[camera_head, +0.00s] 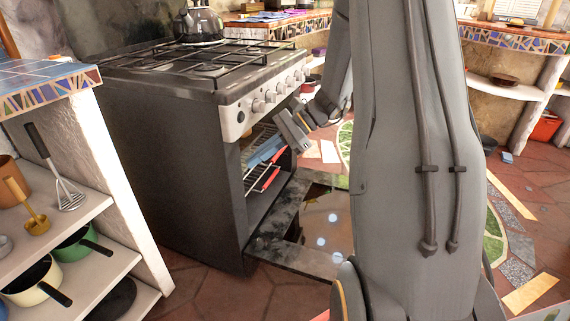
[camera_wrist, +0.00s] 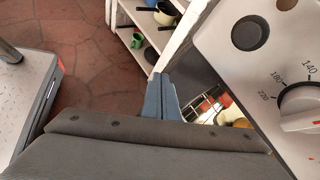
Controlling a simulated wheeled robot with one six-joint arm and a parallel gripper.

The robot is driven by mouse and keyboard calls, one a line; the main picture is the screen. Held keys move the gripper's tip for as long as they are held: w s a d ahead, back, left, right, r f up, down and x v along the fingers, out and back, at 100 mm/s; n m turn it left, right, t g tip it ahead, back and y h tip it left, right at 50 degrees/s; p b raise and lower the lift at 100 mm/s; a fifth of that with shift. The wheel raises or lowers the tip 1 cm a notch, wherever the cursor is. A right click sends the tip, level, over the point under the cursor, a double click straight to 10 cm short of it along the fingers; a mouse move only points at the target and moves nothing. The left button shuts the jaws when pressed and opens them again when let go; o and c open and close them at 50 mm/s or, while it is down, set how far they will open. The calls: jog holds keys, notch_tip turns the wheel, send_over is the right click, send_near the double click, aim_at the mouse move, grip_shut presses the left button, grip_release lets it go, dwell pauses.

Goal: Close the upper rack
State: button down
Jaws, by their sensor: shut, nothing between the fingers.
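The oven (camera_head: 170,130) stands with its door (camera_head: 320,235) folded down and its inside open. Wire racks show in the opening. The upper rack (camera_head: 256,136) is partly covered by my gripper, and how far it is out is hard to tell. A lower rack with a red front edge (camera_head: 268,181) shows beneath. My gripper (camera_head: 262,153) reaches from the right into the front of the opening, below the knobs. In the wrist view its blue fingers (camera_wrist: 162,96) are together and hold nothing. Contact with a rack cannot be told.
The control panel with knobs (camera_head: 265,100) lies just above my gripper. A black kettle (camera_head: 199,22) stands on the hob. Tiled floor shows between the shelves and the oven.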

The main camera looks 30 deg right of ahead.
jog(key=w+d+f+m+t+b, duration=0.1)
jog(key=d+f+m+t, duration=0.25)
jog(key=d, duration=0.55)
jog(key=w+d+f+m+t+h+b, duration=0.1)
jog(key=w+d+f+m+t, duration=0.2)
jog(key=d, duration=0.5)
jog(key=d+f+m+t+b, duration=0.1)
jog(key=d+f+m+t, duration=0.3)
jog(key=d, duration=0.5)
jog(key=f+b+x, duration=0.2)
jog(key=b+x, duration=0.2)
jog(key=x, duration=1)
jog(key=shift+g, duration=0.45)
jog(key=shift+d, duration=0.15)
